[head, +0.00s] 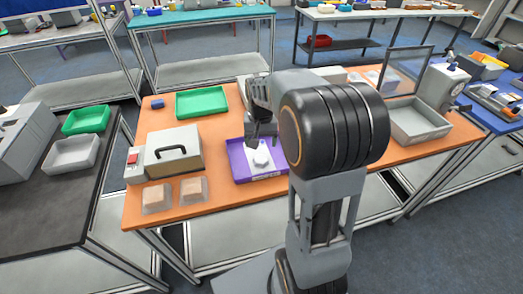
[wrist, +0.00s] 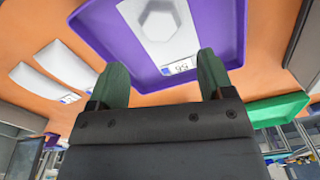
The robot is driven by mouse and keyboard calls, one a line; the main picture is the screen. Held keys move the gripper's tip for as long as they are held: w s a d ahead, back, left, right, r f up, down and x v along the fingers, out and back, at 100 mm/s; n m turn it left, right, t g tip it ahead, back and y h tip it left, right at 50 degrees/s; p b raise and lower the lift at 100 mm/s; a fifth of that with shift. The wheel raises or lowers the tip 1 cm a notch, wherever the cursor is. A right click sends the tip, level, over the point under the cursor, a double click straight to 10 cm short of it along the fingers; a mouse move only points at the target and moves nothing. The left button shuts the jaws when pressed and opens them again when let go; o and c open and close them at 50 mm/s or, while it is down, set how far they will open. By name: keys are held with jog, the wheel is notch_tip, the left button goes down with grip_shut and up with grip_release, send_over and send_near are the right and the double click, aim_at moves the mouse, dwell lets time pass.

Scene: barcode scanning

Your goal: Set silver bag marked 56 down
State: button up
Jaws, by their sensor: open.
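The silver bag marked 56 (wrist: 158,28) lies flat in the purple tray (wrist: 97,37), with its number label toward my gripper in the wrist view. It has a pale hexagonal raised part in its middle. In the head view the bag (head: 264,168) shows in the purple tray (head: 238,168) on the orange table. My gripper (wrist: 161,75) is open, its two green fingertips apart with nothing between them. In the head view my gripper (head: 260,138) is over the far side of the tray, above the bag. My arm hides the tray's right side there.
A box with a black handle (head: 174,152) stands left of the tray, with two clear packs (head: 193,190) in front. A green tray (head: 202,103) lies behind. Two white packets (wrist: 45,85) lie beside the purple tray in the wrist view. A grey bin (head: 420,122) stands at right.

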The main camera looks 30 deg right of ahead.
jog(key=s+a+r+n+t, duration=0.2)
jog(key=s+a, duration=0.2)
jog(key=s, duration=0.2)
jog(key=s+a+r+n+t, duration=0.2)
jog(key=s+a+n, duration=0.1)
jog(key=s+a, duration=0.2)
jog(key=shift+s+r, duration=0.3)
jog(key=shift+s, duration=0.95)
